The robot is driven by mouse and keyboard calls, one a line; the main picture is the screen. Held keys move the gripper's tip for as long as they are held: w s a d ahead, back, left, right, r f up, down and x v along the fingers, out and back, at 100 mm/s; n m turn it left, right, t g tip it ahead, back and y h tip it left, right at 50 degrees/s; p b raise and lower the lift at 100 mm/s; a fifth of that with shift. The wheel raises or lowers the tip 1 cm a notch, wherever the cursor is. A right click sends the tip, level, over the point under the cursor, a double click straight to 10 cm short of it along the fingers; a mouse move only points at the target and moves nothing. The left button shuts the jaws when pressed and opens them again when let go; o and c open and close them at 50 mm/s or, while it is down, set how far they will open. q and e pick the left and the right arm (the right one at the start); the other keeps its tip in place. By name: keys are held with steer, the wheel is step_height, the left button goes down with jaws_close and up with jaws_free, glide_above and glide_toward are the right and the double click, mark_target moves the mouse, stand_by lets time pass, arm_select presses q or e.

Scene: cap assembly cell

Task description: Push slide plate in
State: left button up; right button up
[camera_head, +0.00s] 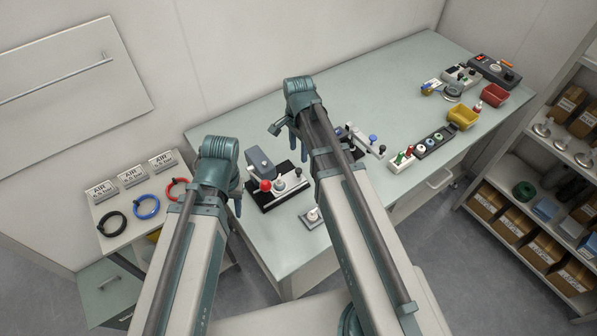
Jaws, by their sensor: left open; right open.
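A black-based fixture (268,199) with a grey lever block and a red ball knob (265,185) stands on the green table (256,232). A small grey plate with a pale knob (311,216) lies at its front right, partly hidden by my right arm. This may be the slide plate; I cannot tell for sure. My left gripper (238,206) is open and points down, left of the fixture. My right gripper (297,146) is open and empty above the table, behind the fixture. Neither gripper appears to touch anything.
A second fixture (372,146) stands right of my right arm. Further right are a black tray (434,142), a yellow bin (463,118) and a red bin (495,95). A side table (120,200) with coloured rings is at left. The table's back middle is clear.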

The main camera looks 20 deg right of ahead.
mark_target(298, 170)
step_height(298, 170, down, 9)
steer(key=b, duration=0.7)
steer(key=shift+r+b, duration=0.15)
steer(key=shift+b, duration=0.2)
steer(key=shift+c, duration=0.2)
jaws_close()
stand_by(0.6)
